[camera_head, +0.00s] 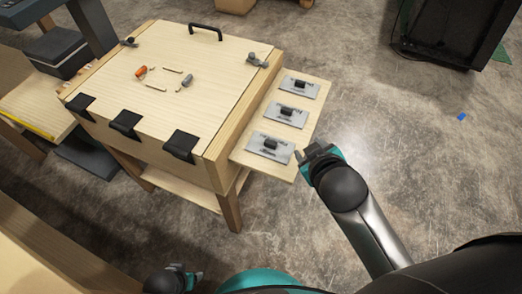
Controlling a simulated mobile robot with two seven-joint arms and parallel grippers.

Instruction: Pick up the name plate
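The far plate (311,91), the middle plate (273,110) and the near plate (260,151) lie flat and apart from one another. My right gripper (316,154) is just right of the near plate, by the shelf's right edge, with no plate visible in it. Its finger gap is too small to make out. My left gripper (190,278) is low at the bottom edge, away from the plates, its fingers small and dark.
A wooden console box (200,70) with a black handle (205,30), clamps, black hinges and small orange and wire parts on its lid adjoins the shelf on the left. A black cabinet (450,30) stands at the back right. The concrete floor on the right is mostly clear.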

